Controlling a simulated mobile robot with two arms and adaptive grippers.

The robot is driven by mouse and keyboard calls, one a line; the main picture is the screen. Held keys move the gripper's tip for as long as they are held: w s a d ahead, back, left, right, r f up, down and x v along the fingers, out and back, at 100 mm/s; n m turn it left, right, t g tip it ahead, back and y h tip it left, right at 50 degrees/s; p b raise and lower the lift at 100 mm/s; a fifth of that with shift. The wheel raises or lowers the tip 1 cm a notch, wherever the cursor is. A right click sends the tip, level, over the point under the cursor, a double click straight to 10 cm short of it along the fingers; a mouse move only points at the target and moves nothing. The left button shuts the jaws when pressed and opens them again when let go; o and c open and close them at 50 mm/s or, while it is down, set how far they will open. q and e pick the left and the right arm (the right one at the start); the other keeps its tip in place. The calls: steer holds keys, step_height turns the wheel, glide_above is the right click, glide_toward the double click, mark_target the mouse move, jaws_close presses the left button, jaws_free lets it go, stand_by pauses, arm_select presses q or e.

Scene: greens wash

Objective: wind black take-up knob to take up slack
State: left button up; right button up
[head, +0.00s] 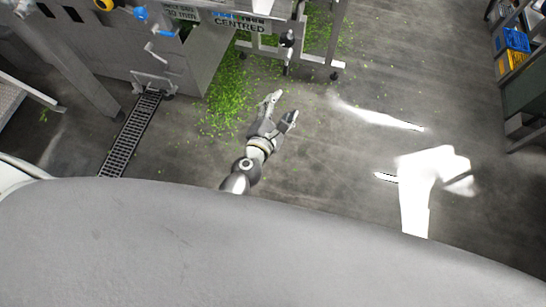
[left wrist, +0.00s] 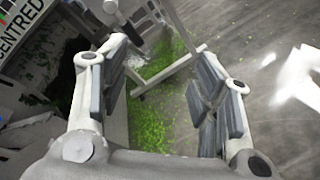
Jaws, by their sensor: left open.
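A small dark knob (head: 288,40), probably the black take-up knob, shows at the top centre of the head view on the metal frame by the "CENTRED" sign. In the left wrist view a grey rounded end on a stem (left wrist: 111,7) shows at the top; I cannot tell whether it is the knob. My left gripper (head: 283,106) is open and empty, below and apart from the knob in the head view. Its spread fingers (left wrist: 160,58) frame the floor and a frame leg in the left wrist view. My right gripper is not in view.
The metal machine (head: 125,45) stands at upper left, with a floor drain grate (head: 132,132) beside it. Green leaf scraps (head: 235,95) litter the floor. A shelf with blue (head: 515,40) and yellow bins (head: 513,60) stands at right. Open floor with bright white patches lies between.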

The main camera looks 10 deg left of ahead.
arm_select(q)
steer(key=s+f+m+g, duration=0.2)
steer(key=s+f+m, duration=0.2)
steer(key=f, duration=0.4)
steer(key=s+f+m+g+h, duration=0.1)
steer(key=s+f+m, duration=0.3)
steer(key=f, duration=0.4)
steer(key=shift+s+f+m+g, duration=0.25)
steer(key=shift+m+g, duration=0.35)
steer(key=shift+m, duration=0.3)
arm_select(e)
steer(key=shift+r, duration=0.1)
